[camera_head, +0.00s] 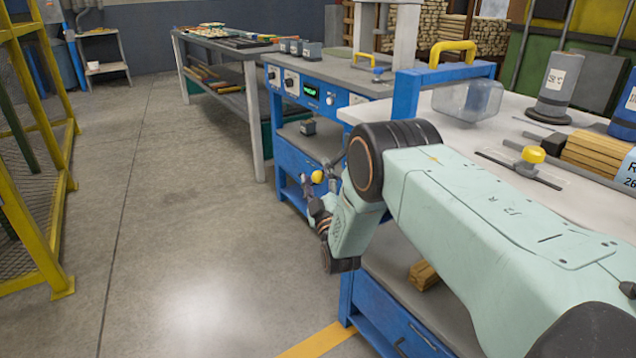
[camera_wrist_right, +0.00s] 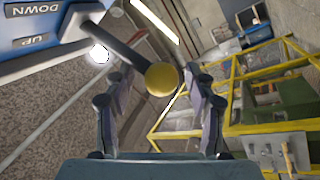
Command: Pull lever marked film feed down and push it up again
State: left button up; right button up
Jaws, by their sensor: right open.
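A lever with a round yellow knob (camera_wrist_right: 161,79) on a dark rod shows in the right wrist view, between the two fingers of my right gripper (camera_wrist_right: 159,95). The fingers are open, one on each side of the knob; I cannot tell whether either touches it. The rod runs up left to a blue panel (camera_wrist_right: 30,30) labelled "DOWN" and "UP". In the head view the yellow knob (camera_head: 317,177) sits just above my right gripper (camera_head: 318,198), beside the blue bench, with the rod mostly hidden. No film feed label is readable. My left gripper is not in view.
A blue control bench (camera_head: 345,80) with a green display stands behind my right arm. The white table (camera_head: 460,120) at right holds a clear box, a grey cylinder and wood bundles. A yellow rack (camera_head: 40,150) stands left. The floor between is clear.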

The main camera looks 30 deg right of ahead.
jog(key=v, duration=1.2)
